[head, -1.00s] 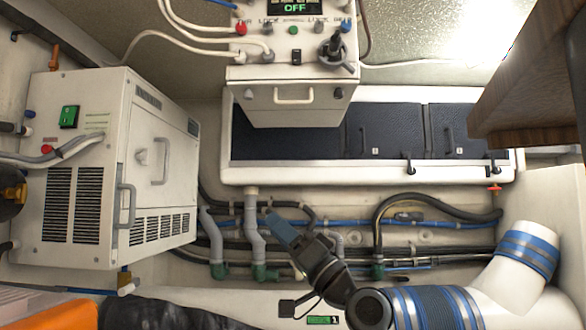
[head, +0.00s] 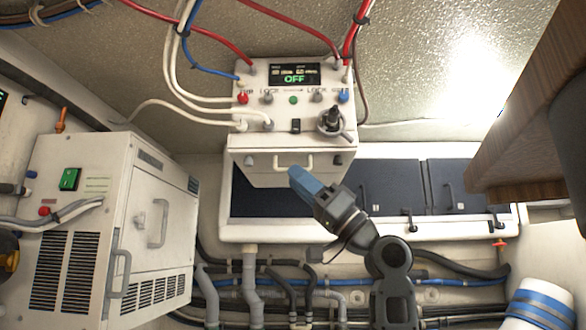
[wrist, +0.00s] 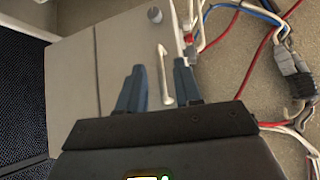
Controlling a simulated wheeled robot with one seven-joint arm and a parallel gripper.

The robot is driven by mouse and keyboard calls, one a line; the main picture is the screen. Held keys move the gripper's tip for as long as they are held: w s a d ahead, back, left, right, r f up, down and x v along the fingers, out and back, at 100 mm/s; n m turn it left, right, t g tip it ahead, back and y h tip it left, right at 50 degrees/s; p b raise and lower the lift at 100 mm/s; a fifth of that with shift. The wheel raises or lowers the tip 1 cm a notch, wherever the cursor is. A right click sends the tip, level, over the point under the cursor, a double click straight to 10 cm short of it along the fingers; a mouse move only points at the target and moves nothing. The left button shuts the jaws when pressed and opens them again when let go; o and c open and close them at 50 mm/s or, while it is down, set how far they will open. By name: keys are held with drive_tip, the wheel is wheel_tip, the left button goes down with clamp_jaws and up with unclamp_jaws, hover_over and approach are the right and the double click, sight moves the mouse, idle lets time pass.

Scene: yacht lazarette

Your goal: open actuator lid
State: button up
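The actuator unit appears to be the white box with an OFF display (head: 294,75), high in the middle of the head view. Its white front lid (head: 262,175) looks closed and has a pale bar handle (head: 293,156). My gripper (head: 296,173) is in front of the lid, just below the handle in the picture. In the wrist view, the two blue fingers (wrist: 158,68) are apart, and the handle (wrist: 164,72) shows between them. The fingers do not visibly close on the handle; I cannot tell whether they touch it. A round knob (wrist: 155,14) also shows on the lid.
A white vented cabinet (head: 100,225) stands at left. A dark-panelled locker (head: 390,186) lies behind and right of the box. A wooden edge (head: 530,130) juts in at upper right. Red cables (head: 205,33) run above the box, hoses (head: 330,288) below.

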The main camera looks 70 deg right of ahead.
drive_tip(key=shift+p+x, duration=0.3)
drive_tip(key=shift+x, duration=0.9)
clamp_jaws()
